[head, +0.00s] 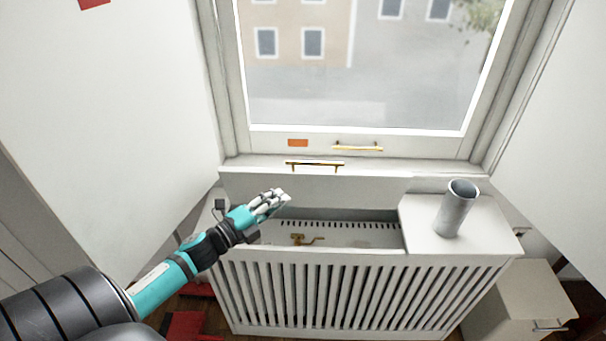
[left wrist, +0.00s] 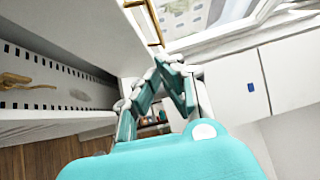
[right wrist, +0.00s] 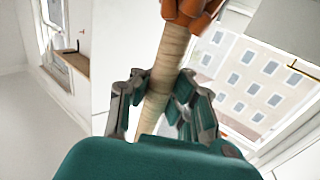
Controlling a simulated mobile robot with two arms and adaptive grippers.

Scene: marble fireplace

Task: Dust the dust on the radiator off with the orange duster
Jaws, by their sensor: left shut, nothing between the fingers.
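The radiator sits inside a white slatted cover (head: 365,290) under the window. Part of the cover's top is open, showing a perforated inside and a brass valve (head: 305,240). I cannot make out dust there. My left gripper (head: 283,197) is shut and empty, above the left part of the opening; its closed fingers also show in the left wrist view (left wrist: 168,65). My right gripper (right wrist: 160,82) is shut on the tan-wrapped handle of the orange duster (right wrist: 192,12). Only a piece of the duster's orange part shows, at the top. The right gripper is not in the head view.
A white panel with a brass handle (head: 313,164) stands upright behind the opening. A grey cylindrical vase (head: 456,210) stands on the cover's right top. A white cabinet (head: 535,300) is at lower right. White walls flank the window on both sides.

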